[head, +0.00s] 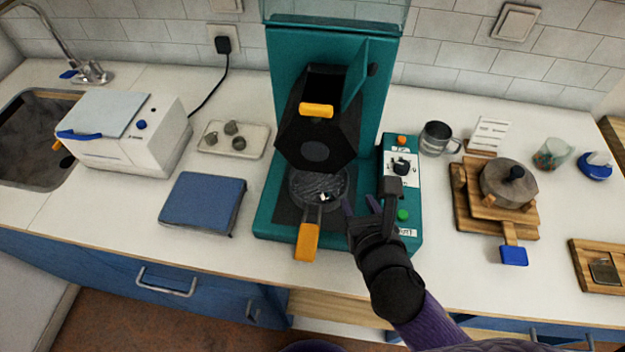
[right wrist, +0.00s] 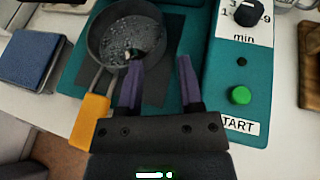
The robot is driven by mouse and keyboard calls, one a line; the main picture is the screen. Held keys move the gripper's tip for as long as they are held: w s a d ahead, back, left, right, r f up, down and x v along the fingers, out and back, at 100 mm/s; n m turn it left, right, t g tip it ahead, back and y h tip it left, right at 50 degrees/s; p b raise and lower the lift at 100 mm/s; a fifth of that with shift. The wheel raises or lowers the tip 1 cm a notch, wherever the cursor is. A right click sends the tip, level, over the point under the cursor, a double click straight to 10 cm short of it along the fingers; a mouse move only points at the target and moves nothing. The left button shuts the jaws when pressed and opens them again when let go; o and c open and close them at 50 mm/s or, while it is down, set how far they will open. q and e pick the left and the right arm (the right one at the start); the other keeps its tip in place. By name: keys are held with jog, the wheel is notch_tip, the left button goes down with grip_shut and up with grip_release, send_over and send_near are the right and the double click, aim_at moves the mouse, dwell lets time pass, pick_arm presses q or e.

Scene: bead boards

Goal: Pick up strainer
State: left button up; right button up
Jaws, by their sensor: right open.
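The strainer (head: 318,187) is a round grey pan-like piece with an orange handle (head: 307,240). It lies on the dark base plate of the teal machine (head: 265,220), its handle towards the front. In the right wrist view the strainer (right wrist: 122,38) holds grey grainy stuff and a small light bit. My right gripper (head: 360,203) is just right of the strainer, with its purple fingers apart and nothing between them. In the wrist view the right gripper (right wrist: 160,68) has its left finger overlapping the strainer's rim; I cannot tell if they touch. My left gripper is out of view.
The machine's control panel (head: 400,170), with a dial and green button, stands close right of the gripper. A dark hopper (head: 318,135) hangs above the strainer. A blue pad (head: 203,203) lies left. Wooden boards with a round pot (head: 508,182) stand right.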

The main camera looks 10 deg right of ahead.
aim_at(349, 180)
jog(key=b+x, duration=0.1)
jog(key=x, duration=0.4)
jog(key=b+x, duration=0.1)
jog(key=x, duration=0.1)
jog(key=shift+w+d+f+b, duration=0.1)
jog(key=shift+d+f+b, duration=0.2)
jog(key=shift+f, duration=0.2)
jog(key=shift+w, duration=0.3)
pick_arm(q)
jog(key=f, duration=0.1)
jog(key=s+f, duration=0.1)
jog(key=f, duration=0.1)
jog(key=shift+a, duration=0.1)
pick_arm(e)
grip_shut()
